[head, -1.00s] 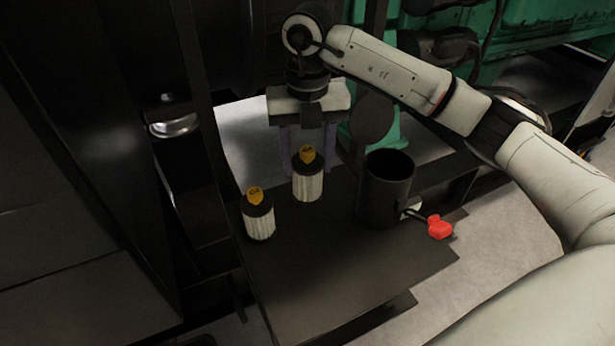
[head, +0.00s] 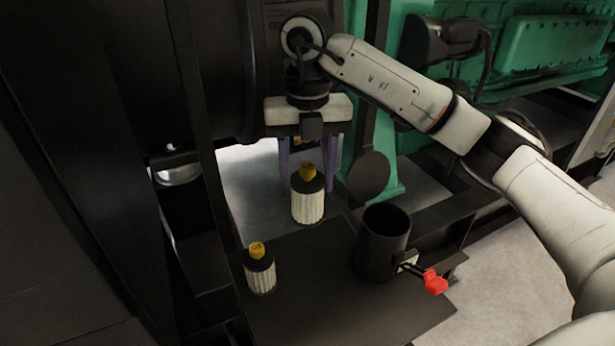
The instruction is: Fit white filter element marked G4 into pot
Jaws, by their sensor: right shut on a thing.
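A white pleated filter element (head: 307,208) with a black top and a yellow tag is held upright between the purple fingers of my right gripper (head: 309,188). It hangs above the dark table, near its back edge. The mark on its tag is too small to read surely. A second, similar white element (head: 261,277) with a yellow tag stands on the table at the left; its mark is also unclear. The black open-topped pot (head: 381,251) stands on the table to the right of the held element, apart from it. My left gripper is not in view.
A red-handled valve (head: 434,282) sticks out from the pot's lower right side. The dark table (head: 330,300) is bare in front. A dark upright post (head: 205,130) stands at the left; a green genset (head: 555,45) is at the back right.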

